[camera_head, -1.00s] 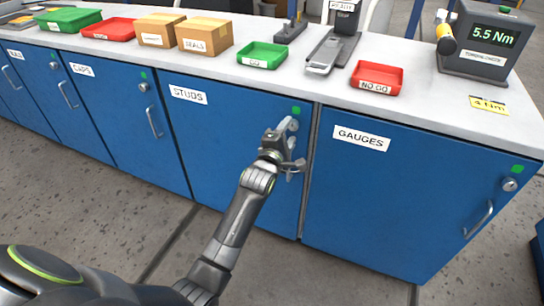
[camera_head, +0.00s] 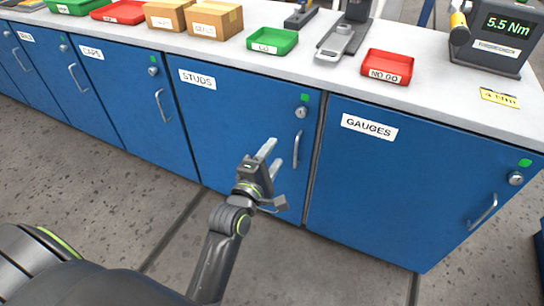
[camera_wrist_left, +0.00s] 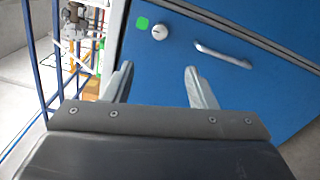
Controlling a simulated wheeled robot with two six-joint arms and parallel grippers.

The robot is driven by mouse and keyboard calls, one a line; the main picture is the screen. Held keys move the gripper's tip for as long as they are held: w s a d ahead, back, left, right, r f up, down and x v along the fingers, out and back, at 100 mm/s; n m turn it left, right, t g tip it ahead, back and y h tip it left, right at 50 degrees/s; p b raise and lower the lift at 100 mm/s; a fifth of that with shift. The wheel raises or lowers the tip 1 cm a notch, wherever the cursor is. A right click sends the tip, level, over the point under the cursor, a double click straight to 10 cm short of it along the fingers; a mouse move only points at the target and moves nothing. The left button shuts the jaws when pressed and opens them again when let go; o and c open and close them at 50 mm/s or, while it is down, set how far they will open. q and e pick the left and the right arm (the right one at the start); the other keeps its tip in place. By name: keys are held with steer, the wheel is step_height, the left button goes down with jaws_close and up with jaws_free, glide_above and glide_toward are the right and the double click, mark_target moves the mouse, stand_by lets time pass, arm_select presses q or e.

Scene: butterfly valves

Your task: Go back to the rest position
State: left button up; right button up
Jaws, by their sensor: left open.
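My left gripper (camera_head: 268,158) is open and empty in the head view, in front of the lower part of the blue STUDS door (camera_head: 222,118). Its fingers point up toward the door's handle (camera_head: 296,150) and stand apart from it. In the left wrist view the two fingers (camera_wrist_left: 158,88) are spread with nothing between them. Beyond them are the door's round lock (camera_wrist_left: 160,32), a green square and the handle (camera_wrist_left: 222,55). The STUDS door looks closed. My right gripper is in neither view.
The GAUGES door (camera_head: 405,185) is right of the STUDS door, also closed. The white bench top (camera_head: 350,85) carries a green GO tray (camera_head: 272,41), a red NO GO tray (camera_head: 387,66), boxes and a torque checker (camera_head: 492,38). The floor (camera_head: 130,190) before the cabinets is clear.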

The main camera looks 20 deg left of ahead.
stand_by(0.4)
arm_select(q)
steer(key=s+a+f+m+g, duration=0.1)
steer(key=s+f+m+g, duration=0.25)
steer(key=f, duration=0.65)
steer(key=s+a+f+m+g, duration=0.1)
steer(key=s+f+m+g, duration=0.3)
steer(key=f, duration=0.5)
steer(key=s+a+f+m+g, duration=0.1)
steer(key=s+f+m+g, duration=0.3)
steer(key=f, duration=0.6)
steer(key=s+a+f+m+g+y, duration=0.1)
steer(key=s+a+f+m+g, duration=0.25)
steer(key=s+f, duration=0.55)
steer(key=s+a+f+m+g, duration=0.2)
steer(key=s+f+m, duration=0.3)
steer(key=s, duration=0.9)
steer(key=s+a+r+p, duration=0.1)
steer(key=s+r+p, duration=0.2)
steer(key=s+p, duration=0.6)
steer(key=p, duration=0.6)
steer(key=shift+s+a+r+y, duration=0.15)
steer(key=shift+r+y, duration=0.1)
steer(key=shift+y, duration=0.05)
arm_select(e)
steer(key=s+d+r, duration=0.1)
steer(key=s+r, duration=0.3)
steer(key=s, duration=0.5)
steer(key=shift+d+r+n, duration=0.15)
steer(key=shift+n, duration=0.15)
